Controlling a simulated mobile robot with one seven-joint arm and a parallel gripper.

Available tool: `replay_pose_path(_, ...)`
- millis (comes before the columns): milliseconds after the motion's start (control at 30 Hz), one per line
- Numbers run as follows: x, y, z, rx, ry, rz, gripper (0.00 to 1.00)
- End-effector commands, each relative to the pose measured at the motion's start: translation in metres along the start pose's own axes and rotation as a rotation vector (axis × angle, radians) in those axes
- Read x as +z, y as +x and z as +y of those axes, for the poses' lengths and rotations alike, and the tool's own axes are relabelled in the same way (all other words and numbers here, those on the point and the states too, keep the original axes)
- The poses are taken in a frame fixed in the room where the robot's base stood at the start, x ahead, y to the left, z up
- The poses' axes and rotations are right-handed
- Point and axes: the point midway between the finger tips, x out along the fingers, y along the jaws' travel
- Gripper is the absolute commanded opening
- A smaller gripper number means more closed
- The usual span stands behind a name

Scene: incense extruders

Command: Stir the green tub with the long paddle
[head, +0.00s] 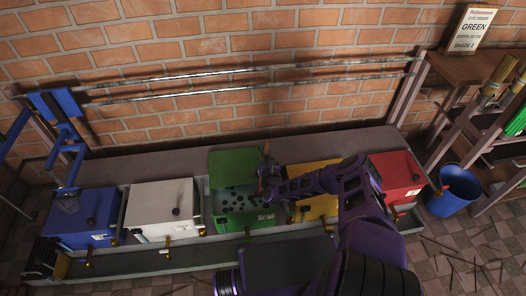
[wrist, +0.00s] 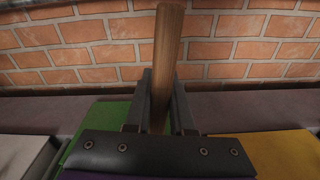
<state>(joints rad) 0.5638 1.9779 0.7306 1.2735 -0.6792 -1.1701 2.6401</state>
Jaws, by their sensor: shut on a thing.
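The green tub (head: 246,220) stands in the middle of the row. Its lid (head: 236,166) is raised toward the wall, and dark spots show on the liquid inside. My gripper (head: 268,176) is near the tub's right rim. In the wrist view my gripper (wrist: 160,105) is shut on a wooden shaft (wrist: 167,45), which I take to be the long paddle's handle. The shaft runs up between the fingers. Its lower end is hidden, so I cannot tell whether it is in the liquid.
Closed blue (head: 82,232) and white (head: 164,209) tubs stand left. A yellow tub (head: 318,207), partly behind my arm, and a red tub (head: 396,178) stand right. Metal rails (head: 250,70) run along the brick wall. A sign (head: 474,27) reads GREEN. A blue bucket (head: 452,197) stands right.

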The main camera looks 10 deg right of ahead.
Motion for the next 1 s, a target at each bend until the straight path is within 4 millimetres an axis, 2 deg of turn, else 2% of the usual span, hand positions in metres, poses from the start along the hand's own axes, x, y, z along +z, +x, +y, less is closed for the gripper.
replay_pose_path(1000,-0.017,0.001,0.134,0.002,-0.001,-0.001,0.00)
